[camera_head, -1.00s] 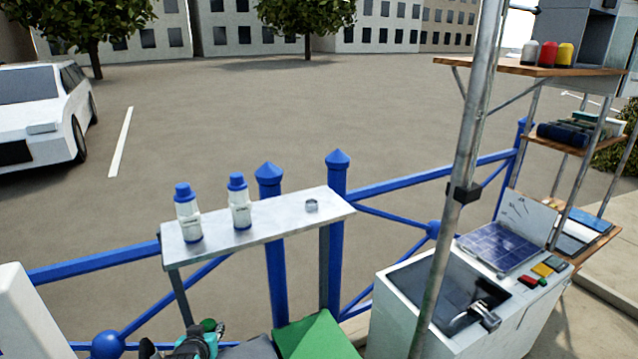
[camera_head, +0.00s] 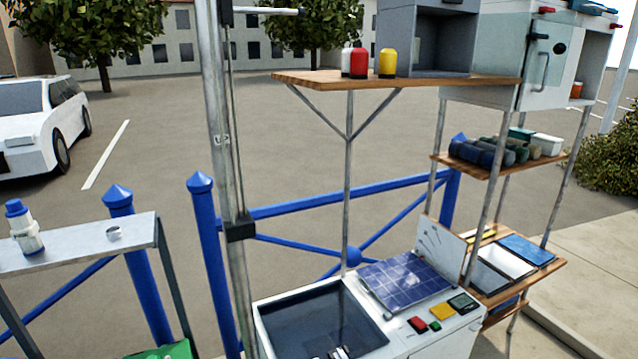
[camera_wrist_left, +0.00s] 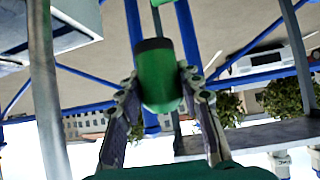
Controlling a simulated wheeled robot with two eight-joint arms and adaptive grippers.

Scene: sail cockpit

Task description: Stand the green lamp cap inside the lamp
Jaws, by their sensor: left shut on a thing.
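The green lamp cap (camera_wrist_left: 158,80) has a dark base and shows in the left wrist view. My left gripper (camera_wrist_left: 160,76) is shut on it, with one finger on each side. In the head view neither the green cap nor my left gripper shows. A grey open-fronted box (camera_head: 398,42) stands on the upper wooden shelf; it may be the lamp, but I cannot be sure. Its visible inside looks empty. White (camera_head: 346,62), red (camera_head: 359,62) and yellow (camera_head: 388,63) caps of similar shape stand left of it. My right gripper is not in view.
A metal pole (camera_head: 222,150) rises left of the wooden shelf (camera_head: 330,80). A white counter (camera_head: 440,335) with a dark basin and solar panel (camera_head: 405,280) stands below. Lower shelves hold rolls and trays. A metal ledge (camera_head: 75,248) with a bottle (camera_head: 24,228) is at left.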

